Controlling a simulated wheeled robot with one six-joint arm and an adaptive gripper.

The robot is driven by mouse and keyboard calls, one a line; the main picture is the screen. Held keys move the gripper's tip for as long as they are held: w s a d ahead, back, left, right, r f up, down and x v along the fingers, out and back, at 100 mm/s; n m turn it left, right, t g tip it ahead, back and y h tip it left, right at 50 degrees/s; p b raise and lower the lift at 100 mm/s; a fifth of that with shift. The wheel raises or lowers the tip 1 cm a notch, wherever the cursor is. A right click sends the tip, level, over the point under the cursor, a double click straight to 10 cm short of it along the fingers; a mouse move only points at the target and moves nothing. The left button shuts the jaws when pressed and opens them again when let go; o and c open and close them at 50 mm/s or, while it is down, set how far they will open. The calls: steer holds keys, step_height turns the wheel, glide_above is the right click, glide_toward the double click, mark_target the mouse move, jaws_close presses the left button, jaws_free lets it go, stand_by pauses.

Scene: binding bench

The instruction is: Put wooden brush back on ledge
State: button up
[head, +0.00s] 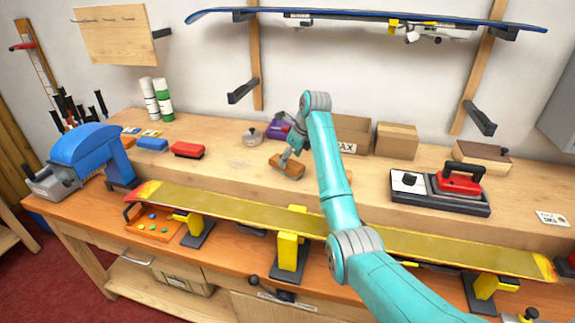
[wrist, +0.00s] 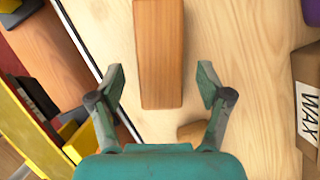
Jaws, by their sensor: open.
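The wooden brush (head: 285,168) looks like a plain brown wooden block. It lies on the raised light-wood ledge (head: 225,150) at the back of the bench. In the wrist view the brush (wrist: 160,50) runs up out of the top of the picture, and its bristles are not visible. My gripper (head: 292,158) is over the brush in the head view. In the wrist view its open fingers (wrist: 161,85) stand on either side of the brush's near end, with a gap on both sides. Their height against it is unclear.
A yellow ski or board (head: 260,212) lies on clamps along the front. Cardboard boxes (head: 397,140) and a small tin (head: 252,137) stand behind. A red block (head: 187,149) lies left. A small tan piece (wrist: 192,130) shows below the brush.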

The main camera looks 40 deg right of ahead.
steer(key=v, duration=0.7)
steer(key=shift+s+r, duration=0.15)
steer(key=shift+r, duration=0.25)
